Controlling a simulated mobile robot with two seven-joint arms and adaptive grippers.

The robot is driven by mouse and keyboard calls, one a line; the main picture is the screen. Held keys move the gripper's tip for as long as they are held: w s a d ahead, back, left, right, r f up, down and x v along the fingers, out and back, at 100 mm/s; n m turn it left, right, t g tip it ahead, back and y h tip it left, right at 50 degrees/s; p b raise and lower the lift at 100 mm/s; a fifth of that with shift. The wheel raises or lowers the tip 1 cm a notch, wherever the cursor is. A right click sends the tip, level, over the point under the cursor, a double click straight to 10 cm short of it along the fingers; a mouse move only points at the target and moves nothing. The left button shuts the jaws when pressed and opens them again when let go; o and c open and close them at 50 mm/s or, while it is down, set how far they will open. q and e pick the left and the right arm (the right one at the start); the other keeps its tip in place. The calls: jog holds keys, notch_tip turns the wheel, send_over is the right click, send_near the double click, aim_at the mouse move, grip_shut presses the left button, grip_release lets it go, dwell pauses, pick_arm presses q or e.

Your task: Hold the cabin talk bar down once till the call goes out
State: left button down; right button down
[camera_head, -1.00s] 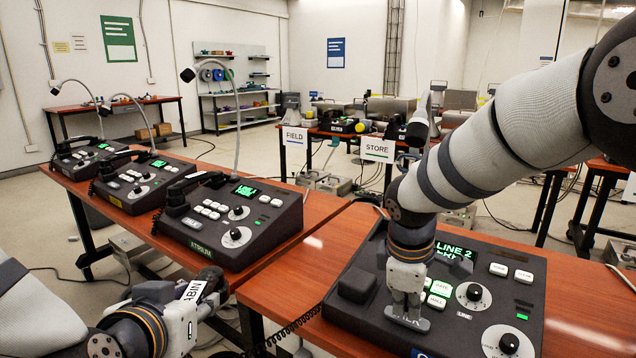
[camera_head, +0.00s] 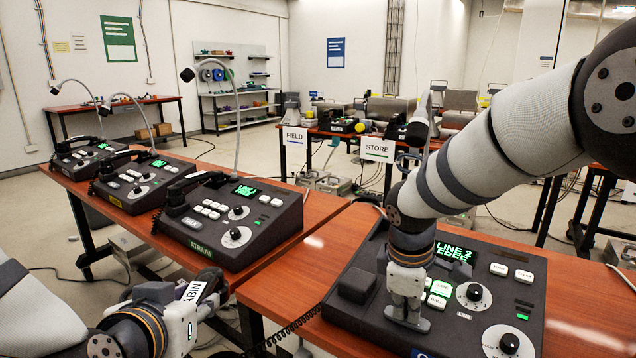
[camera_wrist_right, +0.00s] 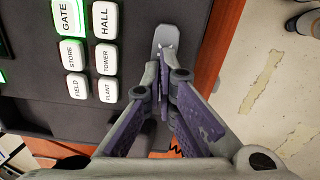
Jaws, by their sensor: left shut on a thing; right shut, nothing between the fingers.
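The dark paging console (camera_head: 360,318) stands on the right-hand table, its green display (camera_head: 455,252) reading "LINE 2" over what looks like "FREE". My right gripper (camera_head: 407,318) is shut and empty, pointing down at the grey talk bar (camera_head: 418,326) at the console's front. In the right wrist view its fingertips (camera_wrist_right: 165,62) overlap the bar (camera_wrist_right: 167,34); I cannot tell whether they press it. My left gripper (camera_head: 205,308) is shut on a dark handset (camera_head: 211,275) with a white label, partly readable as "ABIN". The gripper hides part of it.
White keys show in the wrist view, including GATE (camera_wrist_right: 70,17) with a green glow and HALL (camera_wrist_right: 104,20). Knobs (camera_head: 474,293) sit right of the gripper. Several similar consoles, one marked ATRIUM (camera_head: 265,232), stand on the left table.

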aim_at(401, 332)
pick_arm(q)
jog(key=shift+f, duration=0.1)
pick_arm(e)
jog(key=shift+f, duration=0.35)
dwell(2.2)
